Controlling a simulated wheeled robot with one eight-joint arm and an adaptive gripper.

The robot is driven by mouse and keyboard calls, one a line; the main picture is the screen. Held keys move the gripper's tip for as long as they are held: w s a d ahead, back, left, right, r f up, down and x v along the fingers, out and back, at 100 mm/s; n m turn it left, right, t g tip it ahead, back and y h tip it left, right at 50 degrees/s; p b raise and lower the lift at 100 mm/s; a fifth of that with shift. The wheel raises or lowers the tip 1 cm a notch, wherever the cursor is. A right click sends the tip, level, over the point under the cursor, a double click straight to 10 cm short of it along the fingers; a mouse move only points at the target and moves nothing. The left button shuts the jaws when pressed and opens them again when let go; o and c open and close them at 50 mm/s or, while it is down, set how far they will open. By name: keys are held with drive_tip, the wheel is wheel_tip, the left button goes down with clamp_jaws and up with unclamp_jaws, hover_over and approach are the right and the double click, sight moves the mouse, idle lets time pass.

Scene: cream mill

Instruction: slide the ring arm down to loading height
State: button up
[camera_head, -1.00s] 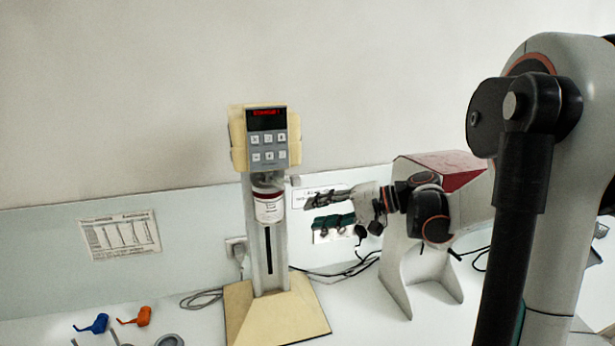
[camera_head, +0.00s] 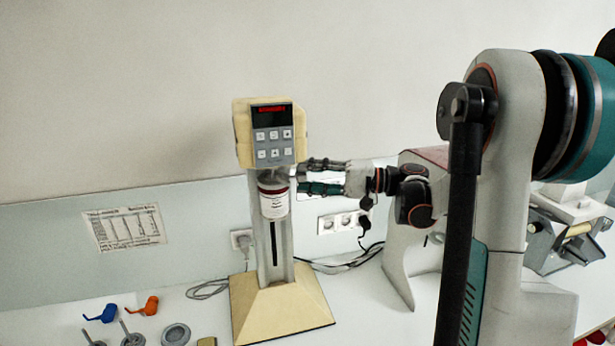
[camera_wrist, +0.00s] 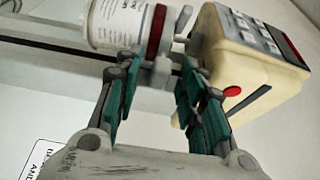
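The cream mill stands upright on the counter, with a control head (camera_head: 271,134), a slotted pale column (camera_head: 273,248) and a flared cream base (camera_head: 283,306). A white jar with a dark red band (camera_head: 274,203) sits under the head, in front of the column; it also shows in the wrist view (camera_wrist: 118,22). My gripper (camera_head: 300,176) is just right of the jar's upper part. In the wrist view my gripper (camera_wrist: 152,72) has its two green-and-grey fingers apart, with a small grey knob (camera_wrist: 162,70) between the tips. Contact cannot be told. The ring arm is mostly hidden behind jar and fingers.
Blue (camera_head: 101,314) and orange (camera_head: 144,306) small items and round grey parts (camera_head: 176,334) lie left of the base. A wall socket (camera_head: 344,222) and cables are behind. A grey machine (camera_head: 570,235) stands at right.

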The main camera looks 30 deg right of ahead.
drive_tip(key=shift+w+a, duration=0.15)
drive_tip(key=shift+a, duration=0.1)
clamp_jaws()
drive_tip(key=shift+f, duration=0.1)
wheel_tip(320, 180, down, 2)
drive_tip(key=shift+f+b, duration=0.2)
drive_tip(key=shift+b, duration=0.9)
unclamp_jaws()
